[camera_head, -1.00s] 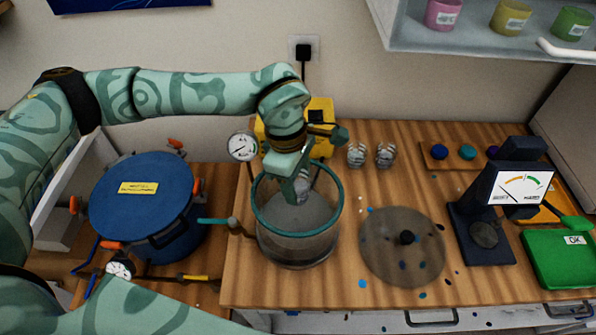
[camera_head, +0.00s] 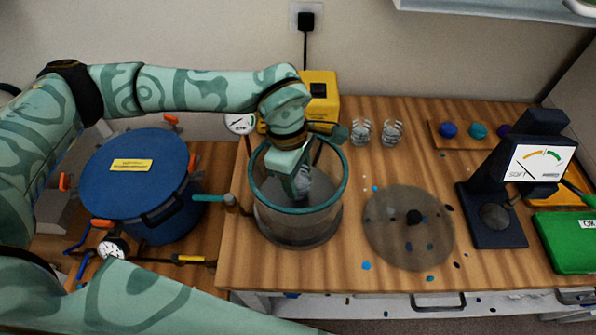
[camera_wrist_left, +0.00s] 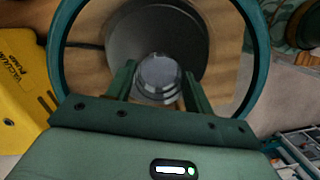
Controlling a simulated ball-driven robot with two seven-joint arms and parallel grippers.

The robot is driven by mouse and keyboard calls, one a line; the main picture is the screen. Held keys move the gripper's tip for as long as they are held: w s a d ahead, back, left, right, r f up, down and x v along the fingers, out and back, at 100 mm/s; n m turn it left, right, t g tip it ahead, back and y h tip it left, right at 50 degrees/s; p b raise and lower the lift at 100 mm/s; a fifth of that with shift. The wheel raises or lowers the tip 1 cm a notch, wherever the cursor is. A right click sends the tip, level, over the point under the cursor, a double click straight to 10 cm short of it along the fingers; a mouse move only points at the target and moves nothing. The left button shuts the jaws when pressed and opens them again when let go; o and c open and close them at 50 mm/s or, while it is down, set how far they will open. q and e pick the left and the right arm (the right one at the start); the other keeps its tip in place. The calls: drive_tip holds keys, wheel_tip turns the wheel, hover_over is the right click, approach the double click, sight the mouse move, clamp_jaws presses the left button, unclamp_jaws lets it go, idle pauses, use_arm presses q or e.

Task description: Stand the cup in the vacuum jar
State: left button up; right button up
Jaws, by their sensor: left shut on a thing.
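The vacuum jar (camera_head: 297,225) is a clear pot with a teal rim, standing open on the wooden bench. My left gripper (camera_head: 301,190) reaches down through its mouth from above. It is shut on the clear cup (camera_wrist_left: 158,78), which sits between the two green fingers in the left wrist view. In the head view the cup is mostly hidden by the fingers and the jar wall. The cup is inside the jar's rim; I cannot tell whether its base touches the jar floor. My right gripper is not in view.
The round jar lid (camera_head: 408,228) with a black knob lies right of the jar. Two clear cups (camera_head: 377,132) stand behind it. A blue tank (camera_head: 140,190) is at left, a yellow pump (camera_head: 320,95) behind. A dark gauge stand (camera_head: 500,195) and green box (camera_head: 567,240) are at right.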

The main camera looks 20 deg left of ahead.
use_arm(q)
drive_tip(key=shift+f, duration=0.4)
drive_tip(key=o, duration=1.1)
wheel_tip(320, 180, up, 12)
drive_tip(key=p, duration=0.7)
drive_tip(key=shift+r+p, duration=0.2)
drive_tip(key=shift+p, duration=0.2)
